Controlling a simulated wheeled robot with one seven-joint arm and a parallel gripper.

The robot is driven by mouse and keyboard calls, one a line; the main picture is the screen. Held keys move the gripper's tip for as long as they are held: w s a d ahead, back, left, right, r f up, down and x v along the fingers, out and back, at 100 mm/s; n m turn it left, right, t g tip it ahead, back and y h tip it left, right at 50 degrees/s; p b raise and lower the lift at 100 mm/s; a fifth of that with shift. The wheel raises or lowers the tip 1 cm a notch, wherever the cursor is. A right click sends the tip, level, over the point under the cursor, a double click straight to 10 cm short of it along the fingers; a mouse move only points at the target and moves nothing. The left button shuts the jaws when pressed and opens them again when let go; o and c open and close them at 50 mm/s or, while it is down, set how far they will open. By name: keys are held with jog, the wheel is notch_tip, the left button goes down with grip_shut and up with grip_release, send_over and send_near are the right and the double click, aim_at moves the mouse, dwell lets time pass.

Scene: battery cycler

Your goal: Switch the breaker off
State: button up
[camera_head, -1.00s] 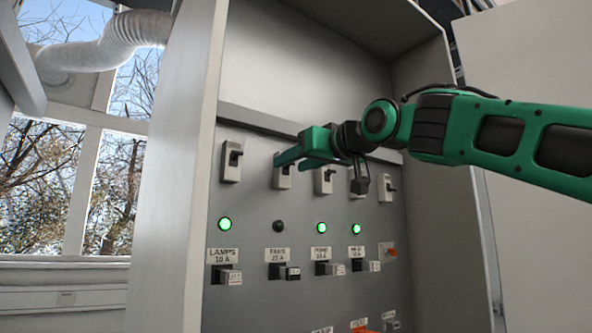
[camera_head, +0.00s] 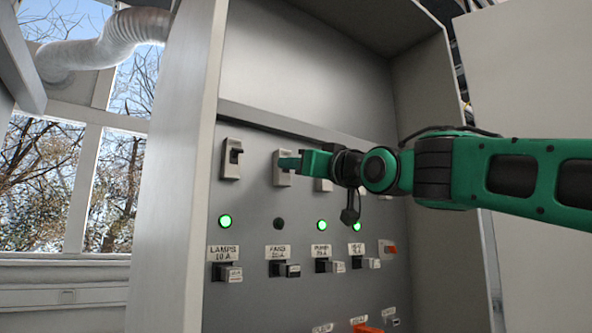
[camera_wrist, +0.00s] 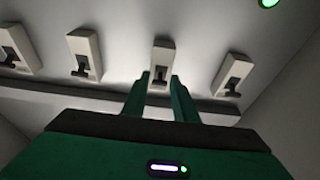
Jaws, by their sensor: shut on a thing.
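A row of pale breakers with dark levers runs along the grey panel. My gripper (camera_head: 283,164) is at the second breaker from the left (camera_head: 278,180), above the FANS label (camera_head: 278,251). Its indicator lamp (camera_head: 279,223) is dark. In the wrist view, my green fingers (camera_wrist: 161,82) are on both sides of this breaker's lever (camera_wrist: 159,79), shut on it. The fingers partly hide the lever in the head view, so I cannot tell its setting there.
The LAMPS breaker (camera_head: 231,160) is to the left, its lamp (camera_head: 225,221) lit green. The PUMP lamp (camera_head: 322,225) and the lamp right of it (camera_head: 357,226) are also green. Cabinet side walls (camera_head: 185,180) stand forward of the panel. A ledge (camera_head: 290,125) runs above the breakers.

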jog(key=shift+w+f+t+y, duration=0.15)
jog(key=shift+f+t+y, duration=0.5)
jog(key=shift+t, duration=0.45)
jog(key=o, duration=1)
jog(key=shift+r, duration=0.1)
jog(key=v, duration=1.1)
jog(key=shift+w, duration=0.15)
